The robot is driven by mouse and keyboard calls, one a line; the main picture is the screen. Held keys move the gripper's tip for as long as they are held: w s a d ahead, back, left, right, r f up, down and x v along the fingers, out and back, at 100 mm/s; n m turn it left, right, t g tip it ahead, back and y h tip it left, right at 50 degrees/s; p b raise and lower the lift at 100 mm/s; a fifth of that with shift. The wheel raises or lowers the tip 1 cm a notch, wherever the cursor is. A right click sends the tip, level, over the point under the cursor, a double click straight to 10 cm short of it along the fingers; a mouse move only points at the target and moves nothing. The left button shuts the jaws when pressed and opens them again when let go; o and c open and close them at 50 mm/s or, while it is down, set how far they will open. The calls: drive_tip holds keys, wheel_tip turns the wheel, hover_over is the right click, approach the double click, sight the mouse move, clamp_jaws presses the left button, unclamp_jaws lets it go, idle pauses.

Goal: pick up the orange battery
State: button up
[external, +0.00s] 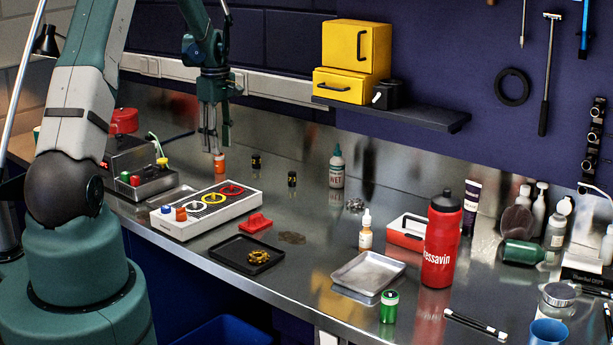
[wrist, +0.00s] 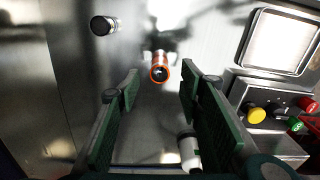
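The orange battery (external: 219,161) stands upright near the back of the metal bench, just below my gripper (external: 214,146). In the wrist view the orange battery (wrist: 159,70) shows its orange-rimmed end, between the lines of the two fingers and a little beyond their tips. My gripper (wrist: 160,86) is open, fingers pointing down, with nothing held. A gap appears to remain between the fingertips and the battery in the external view.
Two dark small cylinders (external: 255,162) (external: 291,179) stand to the right. A white box with coloured rings (external: 238,205) lies in front, and a device with coloured buttons (external: 140,170) stands to the left. The bench around the battery is otherwise fairly clear.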

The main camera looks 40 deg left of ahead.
sight(219, 156)
drive_tip(key=shift+f+p, duration=0.35)
drive_tip(key=shift+f, duration=2.1)
drive_tip(key=c, duration=1.1)
